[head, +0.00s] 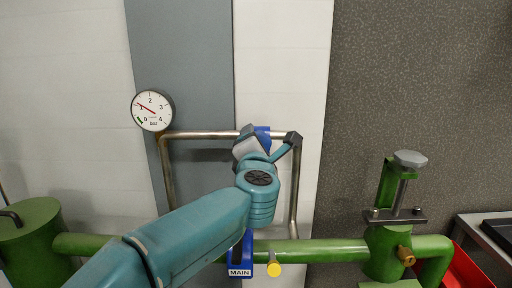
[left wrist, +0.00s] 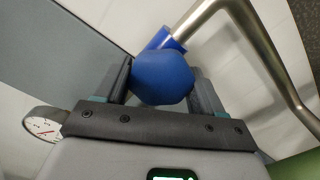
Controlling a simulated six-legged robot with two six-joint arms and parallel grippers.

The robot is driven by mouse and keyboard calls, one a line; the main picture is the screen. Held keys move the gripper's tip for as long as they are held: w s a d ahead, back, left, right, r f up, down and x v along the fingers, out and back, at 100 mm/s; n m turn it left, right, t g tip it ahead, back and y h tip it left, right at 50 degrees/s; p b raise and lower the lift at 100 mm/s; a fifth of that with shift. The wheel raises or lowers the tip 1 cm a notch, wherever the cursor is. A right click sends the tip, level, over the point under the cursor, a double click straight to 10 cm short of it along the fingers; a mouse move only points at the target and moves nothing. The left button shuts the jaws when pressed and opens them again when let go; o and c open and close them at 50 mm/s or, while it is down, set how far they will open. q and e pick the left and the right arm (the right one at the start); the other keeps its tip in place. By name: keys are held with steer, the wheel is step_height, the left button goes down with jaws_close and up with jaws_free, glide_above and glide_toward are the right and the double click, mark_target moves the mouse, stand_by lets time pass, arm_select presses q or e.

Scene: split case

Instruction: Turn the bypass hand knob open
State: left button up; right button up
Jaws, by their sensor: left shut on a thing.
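The bypass hand knob (head: 263,138) is blue and sits on the thin metal bypass pipe (head: 205,135), in front of the wall panels. In the head view it is mostly hidden behind my left gripper (head: 254,139). In the left wrist view the rounded, faceted blue knob (left wrist: 163,77) lies between the two dark fingers of my left gripper (left wrist: 163,84), which is shut on it. A blue collar shows behind the knob on the pipe. My right gripper is in neither view.
A round gauge (head: 152,110) hangs left of the pipe loop. Below runs a green main pipe (head: 330,251) with a blue MAIN handle (head: 240,271) and a yellow cap (head: 274,269). A green valve (head: 387,250) with a grey knob stands at right, near a red bin (head: 466,270).

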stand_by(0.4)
arm_select(q)
steer(key=o, duration=1)
steer(key=shift+c, duration=0.2)
steer(key=shift+s, duration=0.1)
steer(key=shift+s, duration=0.35)
steer(key=s+b, duration=0.2)
steer(key=s, duration=1.3)
steer(key=shift+s, duration=0.2)
